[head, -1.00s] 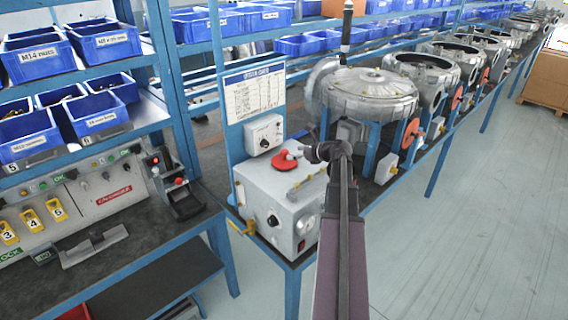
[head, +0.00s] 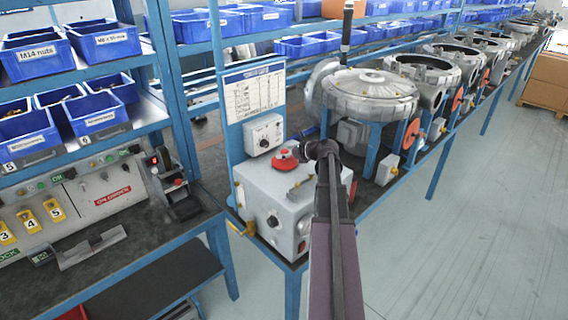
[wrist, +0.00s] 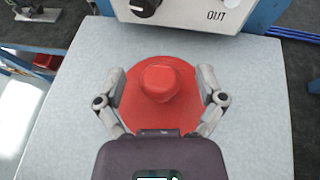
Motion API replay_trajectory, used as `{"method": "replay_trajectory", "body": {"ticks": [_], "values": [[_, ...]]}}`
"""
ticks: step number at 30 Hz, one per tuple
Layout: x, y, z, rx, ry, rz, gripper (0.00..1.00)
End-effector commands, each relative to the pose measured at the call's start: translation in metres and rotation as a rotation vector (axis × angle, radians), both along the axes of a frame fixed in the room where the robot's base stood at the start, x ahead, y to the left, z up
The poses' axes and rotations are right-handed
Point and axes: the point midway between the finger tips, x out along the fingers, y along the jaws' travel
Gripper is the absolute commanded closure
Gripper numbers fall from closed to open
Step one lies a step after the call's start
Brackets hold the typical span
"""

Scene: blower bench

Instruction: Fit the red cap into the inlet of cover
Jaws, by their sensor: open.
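The red cap (head: 285,159) lies on top of the grey control box (head: 262,190), a round disc with a raised knob. In the wrist view the cap (wrist: 158,92) is centred between the two fingers of my gripper (wrist: 161,84), which are spread apart to either side of its knob. The fingers are over or beside the disc's edges; I cannot tell whether they touch it. In the head view my gripper (head: 303,152) is just right of the cap, partly hidden by my arm. The nearest blower cover (head: 368,90) sits on a blue stand behind the box.
A panel with a dial (head: 264,134) and a chart (head: 252,92) rises behind the box. More blower housings (head: 420,72) line the bench to the right.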

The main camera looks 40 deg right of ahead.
Motion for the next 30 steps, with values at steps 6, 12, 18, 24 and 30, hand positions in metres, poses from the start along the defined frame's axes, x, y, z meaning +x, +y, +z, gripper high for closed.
{"method": "replay_trajectory", "body": {"ticks": [6, 12, 18, 24, 30], "values": [[-0.0003, -0.0001, 0.0003, 0.000, 0.000, 0.000, 0.11], [-0.0004, 0.0000, 0.0004, 0.000, 0.000, 0.000, 0.11], [-0.0004, -0.0001, 0.0004, 0.000, 0.000, 0.000, 0.65], [-0.0003, 0.0000, 0.0004, 0.000, 0.000, 0.000, 1.00], [-0.0002, 0.0002, 0.0005, 0.000, 0.000, 0.000, 1.00]]}}
